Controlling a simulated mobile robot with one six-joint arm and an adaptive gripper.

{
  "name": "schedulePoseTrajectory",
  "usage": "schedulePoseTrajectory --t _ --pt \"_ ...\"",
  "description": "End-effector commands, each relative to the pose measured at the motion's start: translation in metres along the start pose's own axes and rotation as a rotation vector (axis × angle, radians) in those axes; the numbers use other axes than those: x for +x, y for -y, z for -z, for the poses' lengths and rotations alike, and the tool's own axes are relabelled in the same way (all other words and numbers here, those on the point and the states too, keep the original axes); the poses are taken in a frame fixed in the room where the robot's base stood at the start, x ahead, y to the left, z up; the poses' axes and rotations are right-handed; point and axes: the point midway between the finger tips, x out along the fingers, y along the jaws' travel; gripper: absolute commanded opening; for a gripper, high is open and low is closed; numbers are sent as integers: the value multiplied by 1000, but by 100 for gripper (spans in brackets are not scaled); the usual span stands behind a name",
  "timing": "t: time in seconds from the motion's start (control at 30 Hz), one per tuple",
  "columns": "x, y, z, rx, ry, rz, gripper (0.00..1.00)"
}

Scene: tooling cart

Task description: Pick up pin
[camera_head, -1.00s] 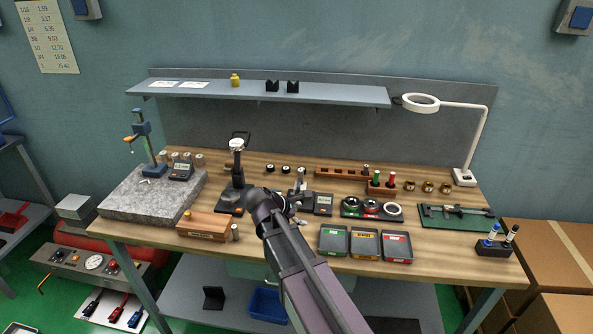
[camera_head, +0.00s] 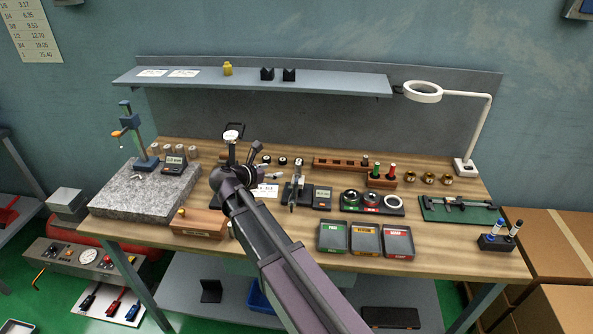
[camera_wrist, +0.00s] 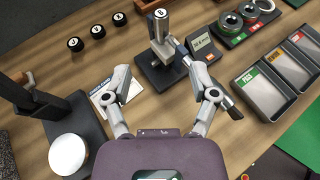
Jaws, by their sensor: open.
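My gripper (camera_wrist: 155,80) is open in the wrist view, with its two fingers spread apart over the bench and nothing between them. In the head view my gripper (camera_head: 252,172) is over the middle-left of the bench, partly hidden by my own wrist. A dark fixture (camera_wrist: 158,68) with an upright metal cylinder (camera_wrist: 160,24) stands just beyond the fingers; it also shows in the head view (camera_head: 297,188). I cannot tell for certain which small part is the pin. A white label card (camera_wrist: 106,92) lies by the left finger.
A dial stand (camera_wrist: 40,105) is close on the left. Several black knobs (camera_wrist: 97,31) stand beyond it. A digital readout (camera_wrist: 203,45) and labelled trays (camera_wrist: 272,85) are on the right. Bare bench lies between these.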

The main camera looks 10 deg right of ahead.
Motion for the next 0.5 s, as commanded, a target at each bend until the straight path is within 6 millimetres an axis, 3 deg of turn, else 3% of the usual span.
schedulePoseTrajectory --t 0.17,0.5 --pt "11 -1 2 1 -1 1 75" --pt "60 -1 3 2 -1 0 75"
